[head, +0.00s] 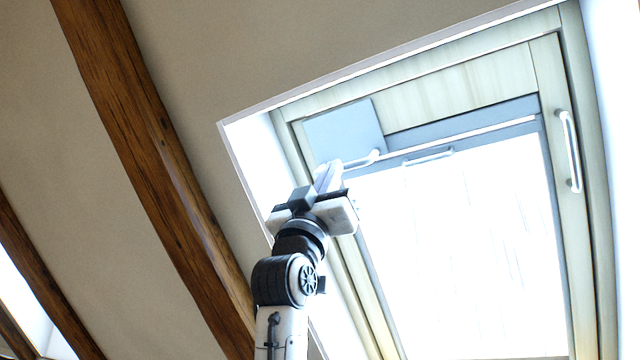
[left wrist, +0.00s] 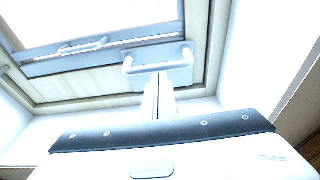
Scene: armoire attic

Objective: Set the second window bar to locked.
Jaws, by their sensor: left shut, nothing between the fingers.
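A white skylight window shows several bar handles. One white bar (head: 364,160) sticks out by a grey-blue plate (head: 345,130) at the window's upper left. A second bar (head: 428,157) lies along the blind's grey rail, and a third (head: 570,150) stands on the right side of the sash. I cannot tell which of these the task calls the second. My left gripper (head: 328,174) is shut and empty, its tips close to the upper-left bar. In the left wrist view the fingers (left wrist: 158,95) point at that bar (left wrist: 160,66); contact is unclear.
The window frame (head: 350,285) and its bright recess wall lie close beside my left arm. Dark wooden beams (head: 150,150) cross the sloping ceiling at left. The bright glass (head: 470,250) fills the area right of the arm.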

